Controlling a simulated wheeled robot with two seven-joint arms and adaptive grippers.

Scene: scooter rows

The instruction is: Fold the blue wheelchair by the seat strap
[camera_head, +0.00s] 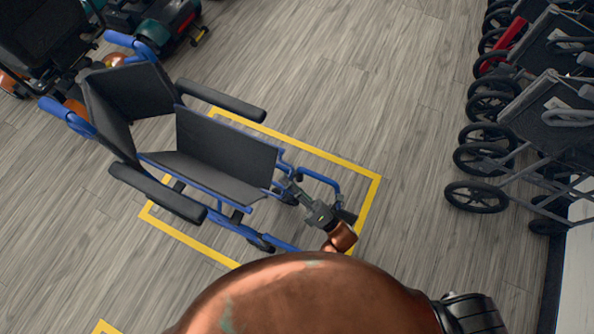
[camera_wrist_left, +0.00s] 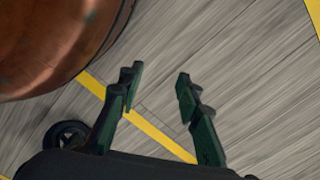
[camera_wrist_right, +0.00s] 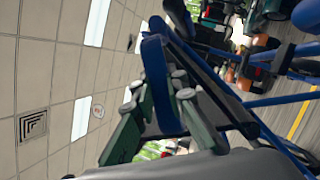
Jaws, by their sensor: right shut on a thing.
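The blue wheelchair (camera_head: 225,150) stands in the head view with blue frame, dark backrest and armrests. Its dark seat shows as two panels at an angle to each other. My right gripper (camera_head: 291,188) is at the front edge of the seat. In the right wrist view my right gripper (camera_wrist_right: 160,88) has its fingers on both sides of a blue strap loop (camera_wrist_right: 153,55) and is shut on it. In the left wrist view my left gripper (camera_wrist_left: 157,78) is open and empty above the floor. I cannot make out the strap in the head view.
A yellow floor outline (camera_head: 330,157) runs around the wheelchair's front. Several dark folded walkers or chairs (camera_head: 540,110) stand in a row at the right. A scooter (camera_head: 165,25) and a dark seat (camera_head: 45,35) are at the upper left. Bare floor (camera_head: 370,90) lies between.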

